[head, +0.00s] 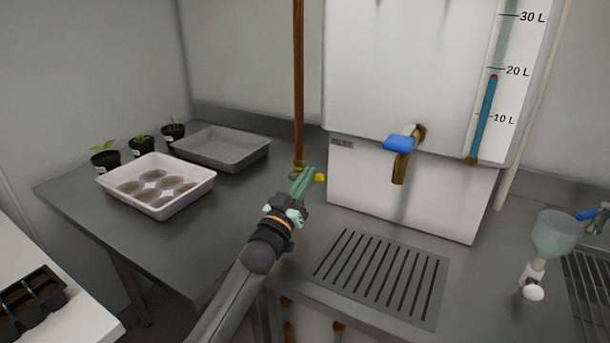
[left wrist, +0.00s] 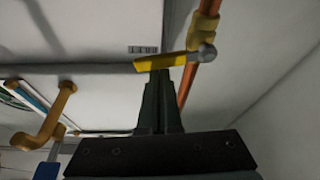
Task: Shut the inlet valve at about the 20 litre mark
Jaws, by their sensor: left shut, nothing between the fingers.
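The inlet valve (head: 298,170) is a brass fitting low on the copper pipe (head: 299,80), left of the white tank (head: 400,60). Its yellow handle (head: 320,177) points right, roughly across the pipe; the handle shows larger in the left wrist view (left wrist: 160,63). My left gripper (head: 308,174) is shut and empty, its fingertips (left wrist: 159,76) close to the handle; I cannot tell whether they touch. The gauge (head: 487,115) on the tank shows a blue column with a red top just below the 20 L mark. My right gripper is not in view.
A blue-handled outlet tap (head: 399,143) sticks out of the tank's front above a slotted drain (head: 385,272). A white tray (head: 165,202), a grey tray (head: 222,147) and small potted seedlings (head: 141,146) stand left. A pale funnel-shaped vessel (head: 555,235) is at right.

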